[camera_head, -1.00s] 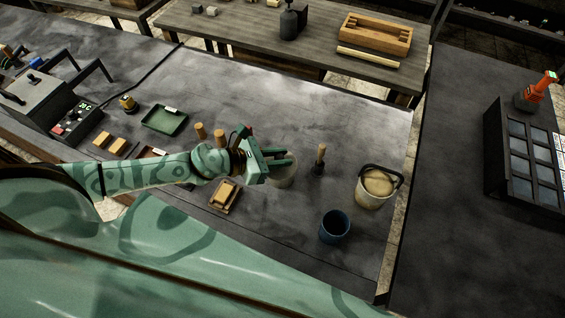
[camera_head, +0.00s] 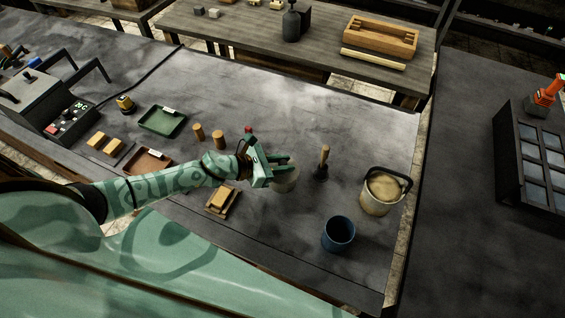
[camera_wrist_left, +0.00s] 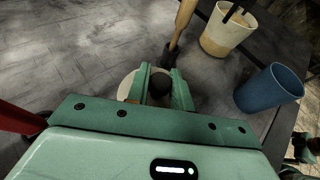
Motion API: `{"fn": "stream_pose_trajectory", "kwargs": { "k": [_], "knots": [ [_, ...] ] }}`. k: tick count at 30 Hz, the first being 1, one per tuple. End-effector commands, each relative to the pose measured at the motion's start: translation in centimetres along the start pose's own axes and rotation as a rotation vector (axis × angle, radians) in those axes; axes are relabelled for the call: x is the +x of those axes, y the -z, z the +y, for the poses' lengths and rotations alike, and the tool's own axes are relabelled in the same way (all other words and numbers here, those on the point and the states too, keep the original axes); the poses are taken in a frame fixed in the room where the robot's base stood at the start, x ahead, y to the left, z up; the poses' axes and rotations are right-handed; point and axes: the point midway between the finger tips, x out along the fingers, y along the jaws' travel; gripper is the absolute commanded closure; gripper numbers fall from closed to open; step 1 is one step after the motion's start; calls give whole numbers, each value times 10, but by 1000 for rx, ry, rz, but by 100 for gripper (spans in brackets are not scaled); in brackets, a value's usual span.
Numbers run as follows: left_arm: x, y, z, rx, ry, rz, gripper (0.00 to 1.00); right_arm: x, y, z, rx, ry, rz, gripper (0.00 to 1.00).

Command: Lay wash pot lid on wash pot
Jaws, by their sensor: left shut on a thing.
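My left gripper (camera_head: 284,166) is shut on the dark round knob (camera_wrist_left: 160,84) of the wash pot lid. A pale rim of the lid (camera_wrist_left: 127,86) shows beside the fingers in the left wrist view.
A wooden block piece (camera_head: 221,198) lies to the left. Open bench lies behind.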

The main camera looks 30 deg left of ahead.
Motion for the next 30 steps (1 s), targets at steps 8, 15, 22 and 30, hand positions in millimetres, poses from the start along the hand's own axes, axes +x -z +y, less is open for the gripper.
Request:
{"fn": "stream_pose_trajectory", "kwargs": {
  "k": [8,15,22,30],
  "knots": [
    [0,1,0,0,0,1,56,1,0,0,0,0,0,0],
    [-7,-1,0,-1,-1,2,56,-3,0,0,0,0,1,0],
    [-58,1,0,0,-1,5,56,-3,0,0,1,0,1,0],
    [-110,0,-1,-3,0,2,56,-2,0,0,1,0,0,0]
  ]
}}
